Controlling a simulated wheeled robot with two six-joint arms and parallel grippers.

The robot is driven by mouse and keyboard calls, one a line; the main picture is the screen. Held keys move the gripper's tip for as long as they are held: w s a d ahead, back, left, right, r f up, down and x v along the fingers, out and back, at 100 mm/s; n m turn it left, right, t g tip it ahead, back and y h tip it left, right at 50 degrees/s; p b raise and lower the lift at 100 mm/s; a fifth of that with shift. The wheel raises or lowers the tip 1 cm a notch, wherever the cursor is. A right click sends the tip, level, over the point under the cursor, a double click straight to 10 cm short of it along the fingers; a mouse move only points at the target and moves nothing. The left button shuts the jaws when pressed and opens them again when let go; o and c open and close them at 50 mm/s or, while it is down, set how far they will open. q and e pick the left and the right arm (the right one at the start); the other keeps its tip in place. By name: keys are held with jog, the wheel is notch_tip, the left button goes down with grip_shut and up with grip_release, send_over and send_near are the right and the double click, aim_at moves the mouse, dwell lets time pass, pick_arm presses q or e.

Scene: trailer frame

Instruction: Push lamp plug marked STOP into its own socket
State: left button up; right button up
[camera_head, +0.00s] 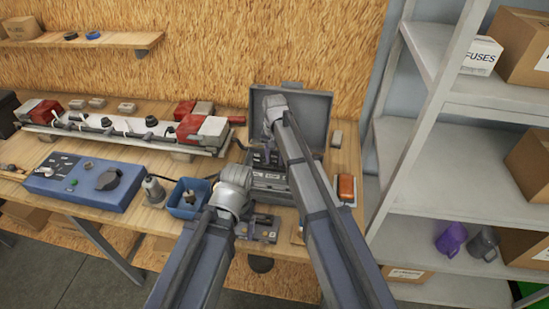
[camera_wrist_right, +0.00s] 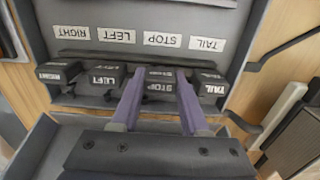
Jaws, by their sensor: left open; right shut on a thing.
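The lamp plug marked STOP (camera_wrist_right: 160,88) is a dark block in the right wrist view, between the purple fingers of my right gripper (camera_wrist_right: 160,78). That gripper is shut on it. Plugs marked LEFT (camera_wrist_right: 103,80), RIGHT (camera_wrist_right: 57,72) and TAIL (camera_wrist_right: 213,88) stand in the same row. White labels, including a STOP label (camera_wrist_right: 162,40), lie on the grey panel behind. I cannot tell how deep the STOP plug sits. In the head view, my right gripper (camera_head: 266,157) is at the open grey case (camera_head: 312,108). My left gripper (camera_head: 260,229) is open near the bench's front edge.
A blue control box (camera_head: 72,184) and a blue bin (camera_head: 183,206) stand left of my arms. A light bar (camera_head: 120,130) with red lamps lies behind them. An orange-topped item (camera_head: 346,187) lies right of the case. A grey shelf (camera_head: 440,150) bounds the right side.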

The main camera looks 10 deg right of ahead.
pick_arm(q)
jog(key=shift+f, duration=0.25)
pick_arm(e)
jog(key=shift+f, duration=0.25)
jog(key=o, duration=0.9)
jog(key=shift+o, duration=0.4)
jog(key=shift+o, duration=1.3)
pick_arm(q)
jog(key=shift+r, duration=0.15)
pick_arm(e)
jog(key=shift+r, duration=0.15)
notch_tip(320, 180, up, 7)
jog(key=p, duration=0.6)
jog(key=shift+p, duration=0.4)
pick_arm(q)
notch_tip(320, 180, up, 7)
jog(key=shift+w, duration=0.1)
